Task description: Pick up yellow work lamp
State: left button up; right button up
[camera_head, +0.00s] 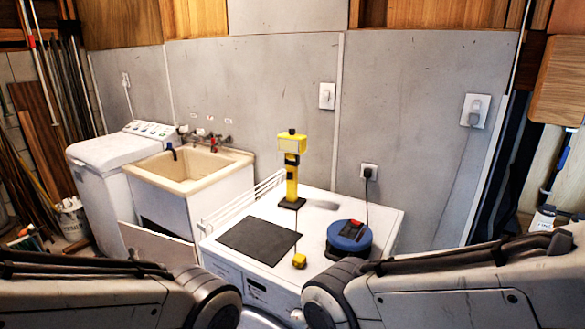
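The yellow work lamp (292,170) stands upright on the white machine's top (325,208), toward its back edge. It has a yellow head with a black knob on top, a yellow post and a black square base. Both of my arms reach in at the bottom of the view, left and right of the machine's front. Neither gripper shows; only arm links are seen, in front of and below the lamp and well apart from it.
On the machine top lie a dark mat (258,241), a small yellow tape measure (299,261) and a round blue thing (349,237) with a red part. A beige sink (205,162), a top-loading washer (97,160) and a white rack (232,210) are to the left.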

aim_at(291, 201)
jog(key=u, duration=1.45)
jog(key=i, duration=4)
jog(key=z, duration=2.9)
jog(key=i, duration=0.45)
